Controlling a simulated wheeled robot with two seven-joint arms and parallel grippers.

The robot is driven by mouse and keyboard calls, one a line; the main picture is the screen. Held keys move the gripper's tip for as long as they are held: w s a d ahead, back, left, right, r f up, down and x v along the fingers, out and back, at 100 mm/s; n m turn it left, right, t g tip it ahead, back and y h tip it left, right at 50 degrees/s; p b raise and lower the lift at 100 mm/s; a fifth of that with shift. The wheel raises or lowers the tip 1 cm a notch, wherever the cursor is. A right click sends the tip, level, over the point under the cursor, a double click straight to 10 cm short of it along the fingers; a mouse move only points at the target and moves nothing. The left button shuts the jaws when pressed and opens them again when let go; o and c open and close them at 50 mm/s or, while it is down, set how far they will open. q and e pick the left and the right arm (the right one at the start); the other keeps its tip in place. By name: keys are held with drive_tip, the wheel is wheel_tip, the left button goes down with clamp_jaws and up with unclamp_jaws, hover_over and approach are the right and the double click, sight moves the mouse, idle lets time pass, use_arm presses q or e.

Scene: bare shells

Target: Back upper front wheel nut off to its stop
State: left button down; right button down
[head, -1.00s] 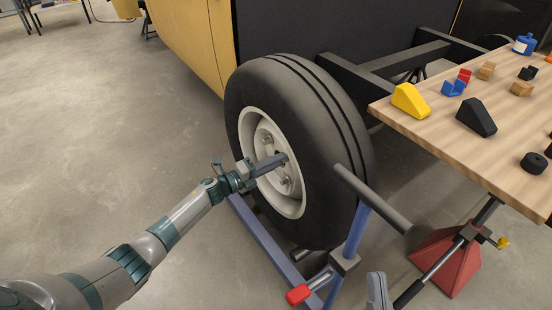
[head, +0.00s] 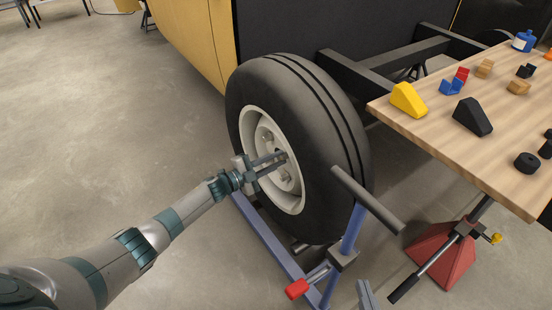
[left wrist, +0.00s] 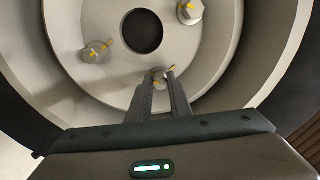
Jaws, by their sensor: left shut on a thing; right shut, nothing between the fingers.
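The wheel (head: 338,140) has a black tyre and a pale rim, with several nuts on its hub. My left gripper (head: 282,156) reaches the hub from the left in the head view. In the left wrist view its two dark fingers (left wrist: 162,84) are shut on a grey nut (left wrist: 161,74) with a yellow mark, below the dark centre hole. The nut looks close to the hub face; its exact gap cannot be told. Two more marked nuts show, one at left (left wrist: 96,52) and one at top right (left wrist: 190,12).
A wooden table (head: 440,130) with chocks and blocks is at right, above a red stand (head: 442,255).

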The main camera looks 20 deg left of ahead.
use_arm(q)
drive_tip(key=shift+n, duration=0.3)
use_arm(e)
drive_tip(key=shift+d+f+g, duration=0.1)
drive_tip(key=shift+f+g, duration=0.2)
use_arm(q)
drive_tip(key=c, duration=1.6)
unclamp_jaws()
